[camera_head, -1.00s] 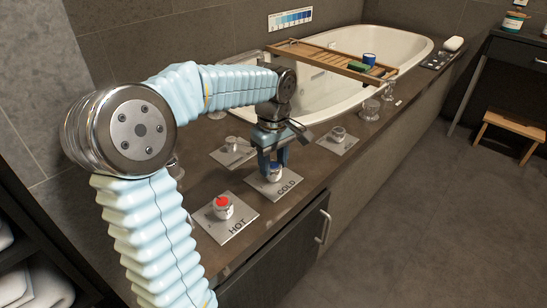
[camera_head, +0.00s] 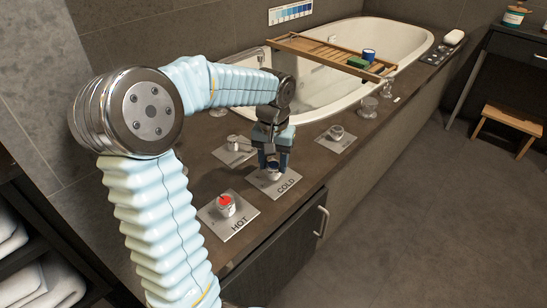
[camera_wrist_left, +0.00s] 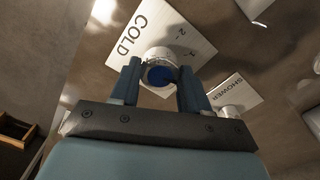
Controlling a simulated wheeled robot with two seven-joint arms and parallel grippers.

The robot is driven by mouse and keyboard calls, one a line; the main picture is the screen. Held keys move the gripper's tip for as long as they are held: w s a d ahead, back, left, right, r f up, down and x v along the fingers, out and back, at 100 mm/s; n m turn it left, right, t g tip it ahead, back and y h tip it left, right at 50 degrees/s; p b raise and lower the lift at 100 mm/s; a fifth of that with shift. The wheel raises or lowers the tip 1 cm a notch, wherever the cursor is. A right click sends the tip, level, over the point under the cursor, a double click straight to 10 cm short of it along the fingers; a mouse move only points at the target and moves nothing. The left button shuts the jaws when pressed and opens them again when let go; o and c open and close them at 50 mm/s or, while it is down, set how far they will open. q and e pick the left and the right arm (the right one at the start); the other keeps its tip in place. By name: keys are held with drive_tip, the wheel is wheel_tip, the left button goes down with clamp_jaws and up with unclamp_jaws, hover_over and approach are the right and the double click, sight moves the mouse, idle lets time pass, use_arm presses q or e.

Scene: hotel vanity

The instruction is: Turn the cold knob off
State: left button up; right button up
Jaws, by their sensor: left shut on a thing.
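The cold knob (camera_wrist_left: 160,70) is a white knob with a blue top on a plate marked COLD (camera_wrist_left: 197,32). In the head view the COLD plate (camera_head: 287,187) lies on the dark vanity top, and the knob is mostly hidden by my gripper. My left gripper (camera_head: 276,168) points down over the plate. In the wrist view its two blue fingers (camera_wrist_left: 158,84) stand on either side of the knob, shut on it. My right gripper is not in view.
The hot knob (camera_head: 226,203), red-topped, stands on its plate to the left and nearer. Other plates with knobs (camera_head: 336,132) lie behind. The bathtub (camera_head: 400,48) with a wooden tray (camera_head: 318,51) is farther back.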

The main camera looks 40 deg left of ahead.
sight(274, 165)
use_arm(q)
drive_tip(key=shift+m+p, duration=0.4)
drive_tip(key=shift+m, duration=1.1)
drive_tip(key=o, duration=1.1)
drive_tip(key=shift+c, duration=0.2)
wheel_tip(274, 165, up, 14)
drive_tip(key=p, duration=0.2)
drive_tip(key=shift+f, duration=0.15)
